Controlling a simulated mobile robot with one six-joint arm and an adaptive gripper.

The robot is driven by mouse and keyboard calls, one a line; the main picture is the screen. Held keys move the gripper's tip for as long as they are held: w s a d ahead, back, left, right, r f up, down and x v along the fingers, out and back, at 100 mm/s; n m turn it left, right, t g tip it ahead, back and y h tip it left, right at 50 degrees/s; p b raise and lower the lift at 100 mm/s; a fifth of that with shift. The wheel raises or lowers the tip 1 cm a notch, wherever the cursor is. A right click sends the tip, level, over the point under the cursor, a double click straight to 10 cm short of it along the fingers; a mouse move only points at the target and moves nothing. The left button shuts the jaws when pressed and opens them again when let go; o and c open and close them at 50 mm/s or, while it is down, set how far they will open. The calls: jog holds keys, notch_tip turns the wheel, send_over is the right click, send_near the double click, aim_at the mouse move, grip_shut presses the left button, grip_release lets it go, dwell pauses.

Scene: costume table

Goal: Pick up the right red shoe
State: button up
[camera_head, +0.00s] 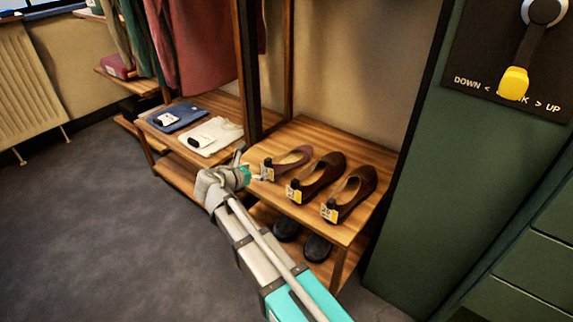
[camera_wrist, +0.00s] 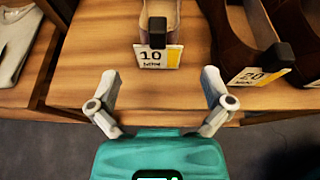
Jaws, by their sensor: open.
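Three reddish-brown low shoes stand in a row on a wooden shelf (camera_head: 318,213), toes away from me, with tags at their heels. The left shoe (camera_head: 291,160) is paler; the middle shoe (camera_head: 329,164) and right shoe (camera_head: 366,178) are darker brown-red. My gripper (camera_head: 246,172) is at the shelf's front left edge, close to the left shoe. In the wrist view my gripper (camera_wrist: 160,76) is open and empty, its fingers either side of a "10" tag on a shoe (camera_wrist: 160,14). A darker shoe (camera_wrist: 230,45) tagged "20" is to the right.
Folded blue (camera_head: 176,117) and white (camera_head: 214,135) clothes lie on the shelf to the left, past a dark upright post. Dark shoes (camera_head: 317,248) sit on the lower shelf. A green cabinet (camera_head: 418,220) stands at the right. The grey floor (camera_head: 90,230) is clear at left.

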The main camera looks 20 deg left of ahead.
aim_at(273, 166)
jog(key=shift+b+x, duration=0.4)
jog(key=shift+x, duration=1.35)
jog(key=shift+f, duration=0.1)
jog(key=b+x, duration=0.1)
jog(key=x, duration=0.2)
jog(key=shift+w+f+b, duration=0.15)
jog(key=shift+f+b, duration=0.1)
jog(key=shift+b, duration=0.15)
jog(key=shift+x, duration=0.85)
jog(key=shift+r, duration=0.1)
jog(key=shift+c, duration=0.3)
jog(key=c, duration=1.1)
